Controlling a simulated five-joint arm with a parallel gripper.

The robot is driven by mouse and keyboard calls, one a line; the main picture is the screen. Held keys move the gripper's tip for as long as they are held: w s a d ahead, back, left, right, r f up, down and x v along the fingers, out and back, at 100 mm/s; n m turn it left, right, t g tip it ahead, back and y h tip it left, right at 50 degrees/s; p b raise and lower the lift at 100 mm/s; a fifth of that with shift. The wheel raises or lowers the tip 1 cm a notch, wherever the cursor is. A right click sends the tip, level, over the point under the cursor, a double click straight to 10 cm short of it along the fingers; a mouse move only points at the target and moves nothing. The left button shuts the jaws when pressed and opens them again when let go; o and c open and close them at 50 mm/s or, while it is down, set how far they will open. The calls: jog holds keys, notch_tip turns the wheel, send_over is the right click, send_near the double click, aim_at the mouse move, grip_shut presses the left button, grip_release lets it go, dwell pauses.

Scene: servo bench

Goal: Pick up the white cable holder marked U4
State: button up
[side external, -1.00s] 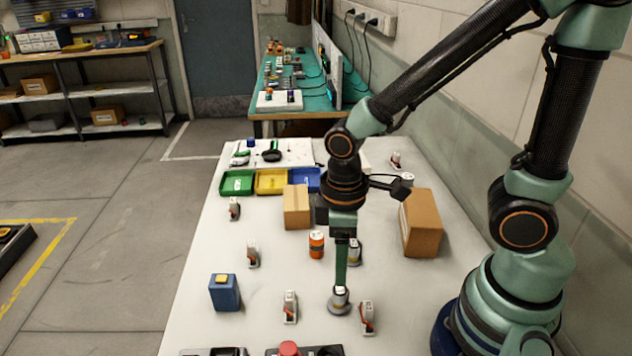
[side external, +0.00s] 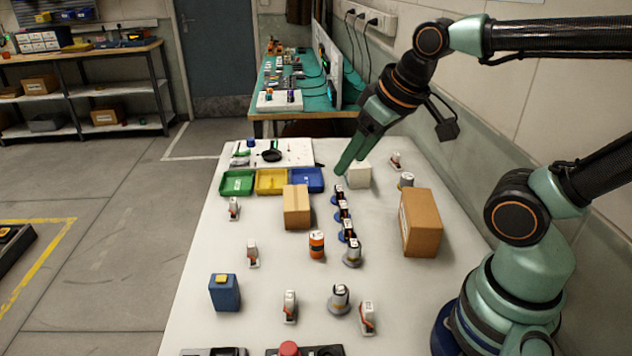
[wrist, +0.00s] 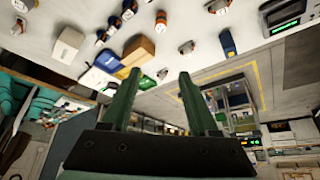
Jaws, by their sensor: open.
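Several small white holders with reddish parts stand on the white bench: one at left (side external: 234,208), one left of centre (side external: 252,254), two near the front, a left one (side external: 290,306) and a right one (side external: 367,317), and one at the back right (side external: 396,161). Their markings are too small to read, so I cannot tell which is U4. Two such holders also show in the wrist view, one in the middle (wrist: 187,47) and one at top (wrist: 217,6). My gripper (side external: 349,166) is open and empty, raised and tilted over the back of the bench, apart from these holders.
A row of dark cylinders on blue bases (side external: 344,211) runs down mid-bench, beside an orange can (side external: 316,246). Cardboard boxes stand left (side external: 297,208) and right (side external: 421,224). A white box (side external: 358,176) is by my gripper. A blue box (side external: 224,293) stands front left.

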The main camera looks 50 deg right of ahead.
dwell(0.4)
jog(key=m+g+h, duration=0.1)
jog(key=m+g, duration=0.8)
send_near(366, 306)
jog(key=shift+x, duration=4.55)
grip_shut()
